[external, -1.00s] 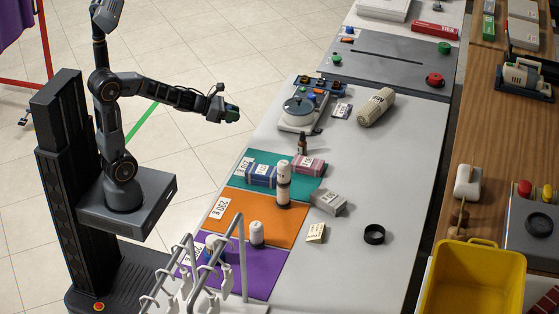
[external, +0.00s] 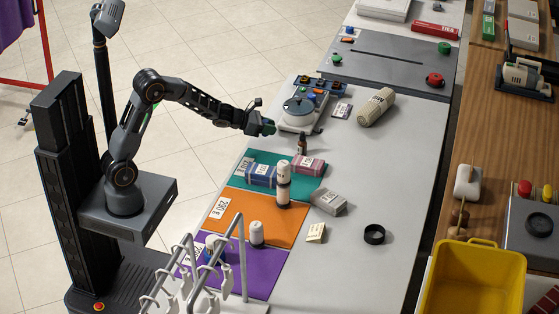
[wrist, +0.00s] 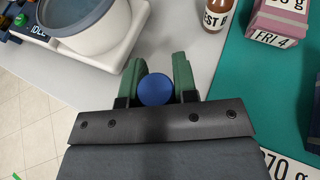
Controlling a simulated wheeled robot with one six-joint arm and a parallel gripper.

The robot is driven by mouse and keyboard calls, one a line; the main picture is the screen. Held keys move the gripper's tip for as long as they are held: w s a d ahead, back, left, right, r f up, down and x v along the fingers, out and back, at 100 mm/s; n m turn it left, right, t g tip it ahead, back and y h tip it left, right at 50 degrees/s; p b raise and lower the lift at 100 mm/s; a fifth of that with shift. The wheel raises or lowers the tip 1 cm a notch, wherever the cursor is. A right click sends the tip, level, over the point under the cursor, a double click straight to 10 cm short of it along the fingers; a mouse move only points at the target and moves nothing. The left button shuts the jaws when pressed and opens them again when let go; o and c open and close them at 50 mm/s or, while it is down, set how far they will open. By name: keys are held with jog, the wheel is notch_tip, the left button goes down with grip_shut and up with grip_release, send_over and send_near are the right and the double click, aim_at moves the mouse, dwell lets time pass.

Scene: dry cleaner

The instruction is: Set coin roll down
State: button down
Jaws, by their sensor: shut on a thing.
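My gripper (external: 268,127) reaches over the left edge of the white table (external: 362,190), beside the weighing scale. In the wrist view its green fingers (wrist: 158,82) are shut on the coin roll (wrist: 156,91), which shows as a blue round end between them. The rest of the roll is hidden, and it cannot be made out in the external view. The scale (external: 290,125), with a grey round pan (wrist: 66,14), lies at the upper left of the wrist view. The teal mat (wrist: 238,95) lies to the right of the fingers.
A small brown bottle (external: 302,145) stands close by, with blue (external: 262,175) and pink (external: 309,165) bundles on the teal mat. A tall white-topped bottle (external: 284,182) stands nearer the orange mat (external: 236,220). Bare white table lies between the scale and the teal mat.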

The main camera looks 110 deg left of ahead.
aim_at(271, 143)
jog(key=shift+w+a+f, duration=0.2)
jog(key=shift+w+f, duration=0.05)
jog(key=shift+f, duration=0.15)
jog(key=shift+f+b, duration=0.35)
jog(key=shift+f, duration=1.05)
jog(key=shift+f+b, duration=0.25)
jog(key=shift+b, duration=0.1)
jog(key=c, duration=0.9)
grip_release()
jog(key=shift+r, duration=0.1)
jog(key=shift+r+p, duration=0.2)
jog(key=shift+p, duration=0.15)
jog(key=shift+s+d+r, duration=0.15)
jog(key=shift+s, duration=0.2)
jog(key=v, duration=1.1)
jog(key=shift+s+d+p, duration=0.15)
jog(key=shift+p, duration=0.15)
